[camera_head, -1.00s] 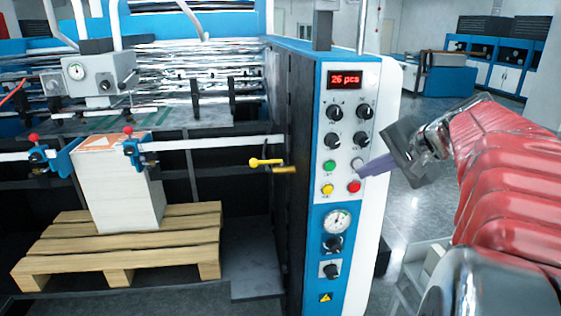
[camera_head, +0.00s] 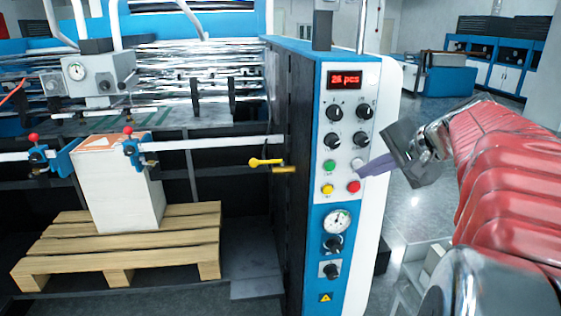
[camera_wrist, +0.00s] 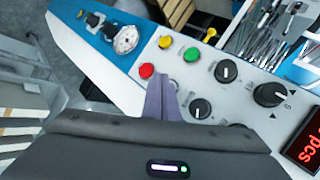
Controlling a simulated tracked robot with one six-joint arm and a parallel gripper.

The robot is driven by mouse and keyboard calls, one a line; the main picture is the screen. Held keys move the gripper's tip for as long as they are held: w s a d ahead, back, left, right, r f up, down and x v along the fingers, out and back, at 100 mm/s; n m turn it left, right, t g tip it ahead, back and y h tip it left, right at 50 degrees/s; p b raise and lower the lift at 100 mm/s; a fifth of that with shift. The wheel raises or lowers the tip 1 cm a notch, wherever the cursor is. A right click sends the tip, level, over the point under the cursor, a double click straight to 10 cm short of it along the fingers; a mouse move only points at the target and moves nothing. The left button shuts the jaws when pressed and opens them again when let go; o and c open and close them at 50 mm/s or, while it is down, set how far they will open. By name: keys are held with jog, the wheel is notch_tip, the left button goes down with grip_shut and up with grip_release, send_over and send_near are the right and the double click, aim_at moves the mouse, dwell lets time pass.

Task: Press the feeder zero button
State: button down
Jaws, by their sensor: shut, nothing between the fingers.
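The control panel (camera_head: 345,130) on the machine's end column carries a green button (camera_head: 329,166), a yellow button (camera_head: 327,189), a red button (camera_head: 354,187) and a pale button (camera_head: 358,164). Their labels are too small to read, so I cannot tell which is feeder zero. My gripper (camera_head: 362,173) is shut and empty, its grey-purple fingertips just below the pale button and above the red one. In the wrist view, the fingers (camera_wrist: 163,98) partly cover the pale button (camera_wrist: 174,85) beside the red button (camera_wrist: 147,71). I cannot tell whether they touch the panel.
Black knobs (camera_head: 334,113) sit above the buttons, under a red display (camera_head: 344,80) that seems to read 26 pcs. A gauge (camera_head: 337,221) is below. A yellow lever (camera_head: 266,162) sticks out left of the column. A paper stack (camera_head: 120,190) stands on a wooden pallet (camera_head: 60,247).

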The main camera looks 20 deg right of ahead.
jog(key=shift+w+d, duration=0.25)
jog(key=shift+w, duration=0.5)
dwell(1.2)
jog(key=shift+s, duration=0.15)
jog(key=shift+s+a, duration=0.25)
jog(key=shift+s, duration=0.4)
jog(key=s, duration=0.2)
jog(key=s+a, duration=0.1)
jog(key=s, duration=0.1)
jog(key=shift+s+a, duration=0.2)
jog(key=shift+s, duration=0.2)
dwell(0.4)
jog(key=shift+a, duration=0.1)
